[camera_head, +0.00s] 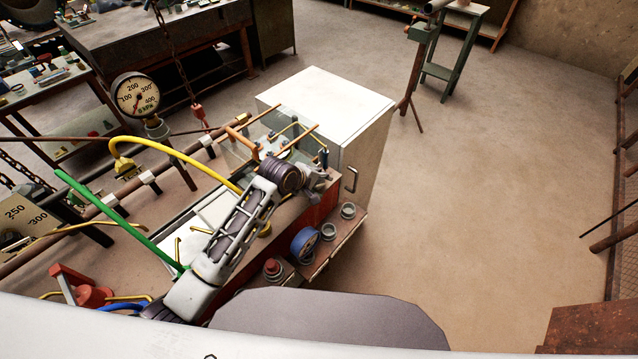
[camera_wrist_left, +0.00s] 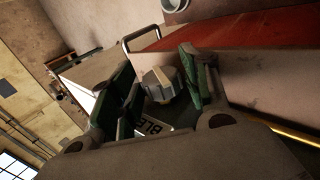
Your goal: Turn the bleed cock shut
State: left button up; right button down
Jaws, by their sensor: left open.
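The bleed cock (camera_wrist_left: 160,84) shows in the left wrist view as a grey faceted knob between the fingers of my left gripper. Beneath it is a white label (camera_wrist_left: 153,126) with the letters "BLE" readable; the rest is hidden. My left gripper (camera_wrist_left: 163,78) is open, with green-padded fingers on either side of the knob. I cannot tell whether a pad touches it. In the head view my left gripper (camera_head: 318,178) is over the right end of the red bench, and the cock cannot be made out there. My right gripper is not in view.
A white cabinet (camera_head: 330,98) with a handle stands just behind the gripper. A blue tape roll (camera_head: 304,243) and small cups (camera_head: 348,211) sit on the ledge in front. A yellow hose (camera_head: 180,151) and a pressure gauge (camera_head: 135,95) are to the left.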

pick_arm(q)
jog(key=shift+w+d+f, duration=0.1)
jog(key=shift+w+f, duration=0.1)
jog(key=shift+c, duration=0.5)
jog(key=c, duration=0.7)
jog(key=shift+o, duration=0.2)
